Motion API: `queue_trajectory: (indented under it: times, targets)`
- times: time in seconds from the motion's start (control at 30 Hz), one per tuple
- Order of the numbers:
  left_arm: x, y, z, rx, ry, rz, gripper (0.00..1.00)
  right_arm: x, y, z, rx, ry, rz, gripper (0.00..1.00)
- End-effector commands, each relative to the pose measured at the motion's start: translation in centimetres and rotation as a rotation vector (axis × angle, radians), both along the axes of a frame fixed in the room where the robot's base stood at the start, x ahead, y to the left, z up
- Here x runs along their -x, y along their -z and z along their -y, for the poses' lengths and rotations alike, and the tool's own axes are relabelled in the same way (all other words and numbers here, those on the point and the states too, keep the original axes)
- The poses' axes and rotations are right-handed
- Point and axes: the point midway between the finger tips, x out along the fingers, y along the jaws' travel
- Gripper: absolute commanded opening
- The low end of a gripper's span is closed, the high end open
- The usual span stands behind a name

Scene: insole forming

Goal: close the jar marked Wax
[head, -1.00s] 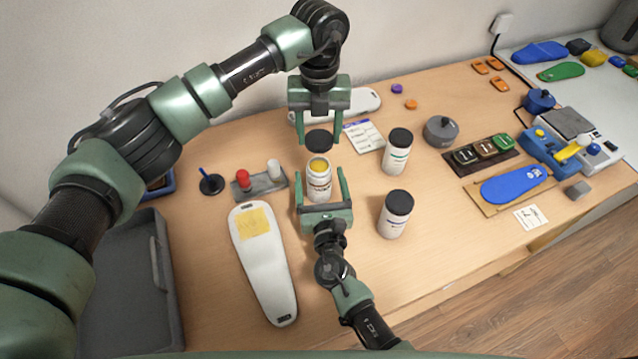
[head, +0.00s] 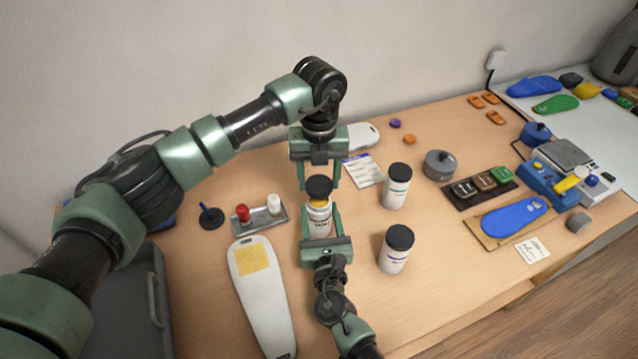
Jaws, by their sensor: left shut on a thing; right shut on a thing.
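The Wax jar (head: 318,222) is a white jar with a label, standing upright at the middle of the table. My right gripper (head: 319,213) is shut around its body from the near side. A black lid (head: 319,188) is in my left gripper (head: 319,181), which comes down from above and is shut on it. The lid is over the jar's mouth, and a strip of yellow wax shows below its near edge. Whether lid and rim touch, I cannot tell.
Two black-lidded jars (head: 397,186) (head: 396,249) stand to the right. A rack (head: 262,221) with a red and a white piece is at left, near a white insole form (head: 262,305). A grey round pot (head: 439,164) and blue insole (head: 514,212) are further right.

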Motion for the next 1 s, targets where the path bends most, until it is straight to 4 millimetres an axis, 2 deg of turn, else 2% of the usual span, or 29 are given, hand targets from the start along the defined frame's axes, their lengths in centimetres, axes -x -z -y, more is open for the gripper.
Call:
queue_trajectory:
  times: [0.03, 0.13, 0.67, 1.0]
  targets:
    - [0.1, 0.9, 0.0, -0.001, -0.001, -0.002, 0.17, 0.0, 0.0, 0.0, 0.0, 0.0, -0.001, 0.0]
    - [0.0, 1.8, 0.0, -0.001, 0.0, 0.0, 0.17, 0.0, 0.0, 0.0, 0.0, 0.0, -0.001, 0.0]
    - [0.0, 2.0, 0.0, 0.0, 0.0, 0.001, 0.17, 0.0, 0.0, 0.0, 0.001, 0.0, -0.001, 0.0]
    - [0.0, 3.7, 0.0, -0.001, 0.0, 0.0, 0.17, 0.0, 0.1, 0.0, 0.001, 0.0, -0.001, 0.0]
